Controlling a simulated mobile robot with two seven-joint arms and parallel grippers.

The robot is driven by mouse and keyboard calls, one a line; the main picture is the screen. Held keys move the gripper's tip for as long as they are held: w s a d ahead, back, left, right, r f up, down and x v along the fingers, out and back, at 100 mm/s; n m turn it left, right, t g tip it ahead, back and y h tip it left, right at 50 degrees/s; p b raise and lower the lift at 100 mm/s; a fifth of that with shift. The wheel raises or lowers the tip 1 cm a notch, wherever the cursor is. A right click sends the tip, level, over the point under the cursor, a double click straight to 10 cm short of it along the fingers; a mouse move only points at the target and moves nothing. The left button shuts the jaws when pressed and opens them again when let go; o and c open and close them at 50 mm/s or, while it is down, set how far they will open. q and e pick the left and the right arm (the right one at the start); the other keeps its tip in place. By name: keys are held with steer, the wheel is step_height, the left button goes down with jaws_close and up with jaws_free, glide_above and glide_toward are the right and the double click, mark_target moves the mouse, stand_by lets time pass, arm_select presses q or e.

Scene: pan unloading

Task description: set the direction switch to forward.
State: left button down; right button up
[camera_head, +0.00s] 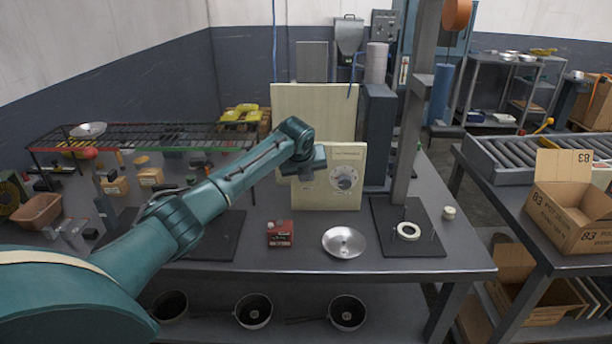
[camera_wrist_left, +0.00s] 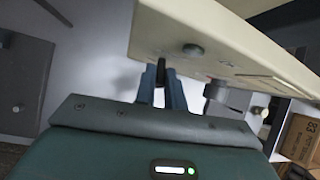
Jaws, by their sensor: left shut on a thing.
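The cream control box (camera_head: 345,199) stands upright on the grey table, with a large round dial (camera_head: 344,178) on its front. My left gripper (camera_head: 304,172) is at the left part of the box's front, and its wrist hides what is behind it. In the left wrist view, my left gripper (camera_wrist_left: 163,88) is shut on a small dark piece, likely the direction switch (camera_wrist_left: 161,69), beside the cream panel (camera_wrist_left: 235,45). The switch's setting cannot be read. My right gripper is in neither view.
A red box (camera_head: 280,233) and a shiny pan (camera_head: 344,242) are on the table in front of the control box. A white ring (camera_head: 408,231) lies on a dark plate at right, by a grey post (camera_head: 412,130). A wire rack (camera_head: 150,135) stands at the left.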

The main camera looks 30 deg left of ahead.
arm_select(q)
steer(key=c, duration=1.5)
jaws_free()
steer(key=b+v, duration=0.1)
steer(key=v, duration=1.2)
